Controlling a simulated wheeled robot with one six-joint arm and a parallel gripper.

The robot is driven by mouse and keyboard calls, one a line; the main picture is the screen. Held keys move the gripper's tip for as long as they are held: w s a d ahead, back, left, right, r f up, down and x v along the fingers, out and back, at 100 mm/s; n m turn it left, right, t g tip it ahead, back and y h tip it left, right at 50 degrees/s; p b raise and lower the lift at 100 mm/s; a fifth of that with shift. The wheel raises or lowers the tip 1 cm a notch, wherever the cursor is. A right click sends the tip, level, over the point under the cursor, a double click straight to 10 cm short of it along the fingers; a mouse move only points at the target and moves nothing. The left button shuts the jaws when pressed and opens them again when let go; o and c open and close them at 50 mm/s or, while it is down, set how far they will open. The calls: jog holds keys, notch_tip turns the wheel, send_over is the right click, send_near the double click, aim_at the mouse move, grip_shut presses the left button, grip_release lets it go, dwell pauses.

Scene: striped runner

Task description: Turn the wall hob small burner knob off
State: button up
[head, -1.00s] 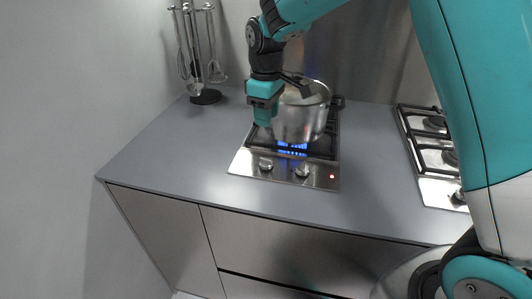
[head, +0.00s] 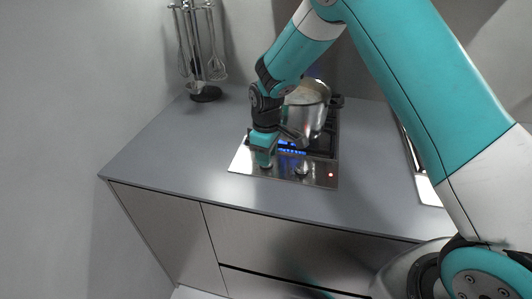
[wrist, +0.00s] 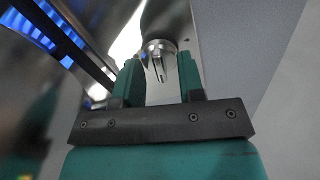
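The hob (head: 318,178) is a steel plate with two round knobs along its front edge. The left knob (head: 267,165) is just under my gripper (head: 263,158), partly hidden by it. In the wrist view this knob (wrist: 160,48) shows a pointer ridge and lies just beyond the gap between my two green fingers (wrist: 159,76). The fingers are apart, with nothing between them, and the knob seems not touched. The right knob (head: 302,168) is clear of the gripper. Which knob is for the small burner cannot be told.
A steel pot (head: 308,105) stands on the hob over blue flames (head: 291,150), close behind my gripper. A red light (head: 331,175) glows at the front right. A utensil stand (head: 206,94) is at the back left. The counter (head: 170,150) left of the hob is clear.

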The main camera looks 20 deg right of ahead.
grip_shut()
jog(key=shift+m, duration=0.4)
jog(key=m, duration=0.7)
jog(key=shift+w+r+m+b, duration=0.1)
jog(key=shift+m+b, duration=0.2)
jog(key=m, duration=0.3)
jog(key=shift+m, duration=2.2)
